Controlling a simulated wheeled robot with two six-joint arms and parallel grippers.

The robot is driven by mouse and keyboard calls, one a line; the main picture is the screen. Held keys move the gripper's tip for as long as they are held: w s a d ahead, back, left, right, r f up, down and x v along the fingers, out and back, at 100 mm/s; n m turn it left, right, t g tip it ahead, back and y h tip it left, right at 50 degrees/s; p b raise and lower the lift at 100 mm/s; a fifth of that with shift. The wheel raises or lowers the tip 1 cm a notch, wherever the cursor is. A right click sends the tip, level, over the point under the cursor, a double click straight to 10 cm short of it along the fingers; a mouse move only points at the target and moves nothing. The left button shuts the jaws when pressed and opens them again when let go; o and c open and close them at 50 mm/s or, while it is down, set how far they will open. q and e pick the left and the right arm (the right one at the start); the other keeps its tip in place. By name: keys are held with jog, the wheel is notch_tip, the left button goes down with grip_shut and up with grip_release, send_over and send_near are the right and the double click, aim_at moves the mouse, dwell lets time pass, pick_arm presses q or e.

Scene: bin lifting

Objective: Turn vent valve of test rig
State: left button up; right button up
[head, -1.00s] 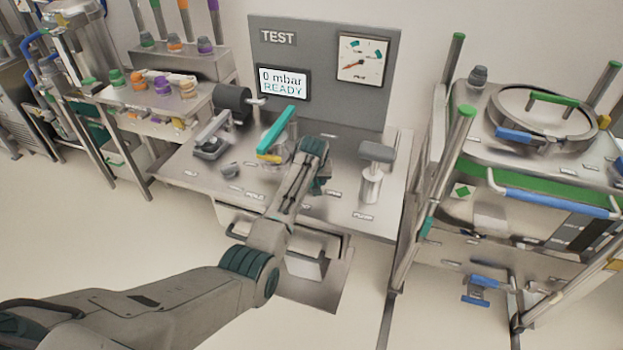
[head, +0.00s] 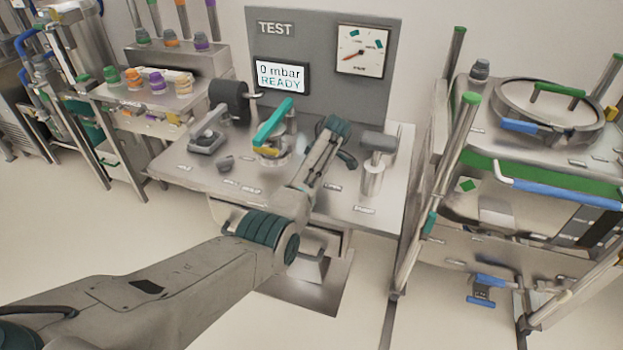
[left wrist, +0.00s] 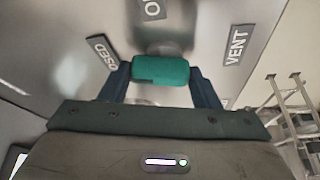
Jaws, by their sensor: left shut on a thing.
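The test rig has a grey back panel (head: 420,25) marked TEST and a metal bench top (head: 225,178). My left gripper (left wrist: 160,88) is shut on a green handle (left wrist: 160,70), the vent valve's by the VENT label (left wrist: 236,45) beside it. The handle lies crosswise between the two dark fingers, over a blurred round metal base. In the head view my left arm reaches over the bench's middle and hides the handle. My right gripper is in neither current view.
A teal lever (head: 272,121) stands left of my arm and a grey-topped post (head: 373,180) right of it. The screen (head: 281,77) reads 0 mbar READY, next to a dial gauge (head: 361,49). A metal cart (head: 540,165) stands at the right.

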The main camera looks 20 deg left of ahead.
pick_arm(q)
jog(key=shift+w+n+g+b, duration=0.1)
jog(key=shift+n+g+b, duration=0.4)
jog(key=shift+n+b, duration=1)
jog(key=shift+a, duration=0.1)
jog(key=o, duration=1)
